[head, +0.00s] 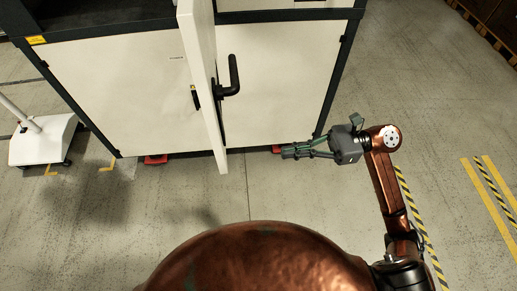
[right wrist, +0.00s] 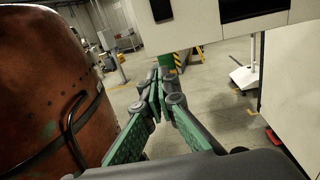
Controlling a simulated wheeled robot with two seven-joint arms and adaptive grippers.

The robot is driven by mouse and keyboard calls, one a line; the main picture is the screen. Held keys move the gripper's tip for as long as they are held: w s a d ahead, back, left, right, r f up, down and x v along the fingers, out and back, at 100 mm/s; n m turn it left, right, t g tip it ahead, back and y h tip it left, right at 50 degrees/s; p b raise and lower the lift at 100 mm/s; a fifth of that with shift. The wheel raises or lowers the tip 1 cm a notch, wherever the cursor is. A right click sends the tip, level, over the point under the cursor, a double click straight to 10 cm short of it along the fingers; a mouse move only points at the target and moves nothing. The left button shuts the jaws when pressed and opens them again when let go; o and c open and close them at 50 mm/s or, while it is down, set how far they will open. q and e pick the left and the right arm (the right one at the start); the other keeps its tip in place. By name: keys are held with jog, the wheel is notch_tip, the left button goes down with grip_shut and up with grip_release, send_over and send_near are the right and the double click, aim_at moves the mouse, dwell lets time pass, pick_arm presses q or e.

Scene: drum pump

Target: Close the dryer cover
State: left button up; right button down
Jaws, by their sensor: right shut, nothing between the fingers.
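The dryer cover (head: 199,75) is a tall white panel that stands open in the head view. It is seen nearly edge-on and juts from the white cabinet front toward me. A black lever handle (head: 232,78) shows on its right side. My right gripper (head: 284,152) is shut and empty. It points left toward the cover, to the right of its lower end and apart from it. In the right wrist view its green-padded fingers (right wrist: 159,92) are together, with a white panel (right wrist: 205,22), likely the cover, beyond them. My left gripper is not in view.
The white dryer cabinet (head: 120,95) with a dark frame stands behind the cover. Red feet (head: 156,159) show under it. A white wheeled stand (head: 42,140) is at the left. Striped floor tape (head: 488,188) runs at the right. The floor around my right gripper is clear.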

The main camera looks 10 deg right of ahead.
jog(key=a+p, duration=0.5)
jog(key=a, duration=0.8)
jog(key=shift+a, duration=0.25)
jog(key=shift+s, duration=0.1)
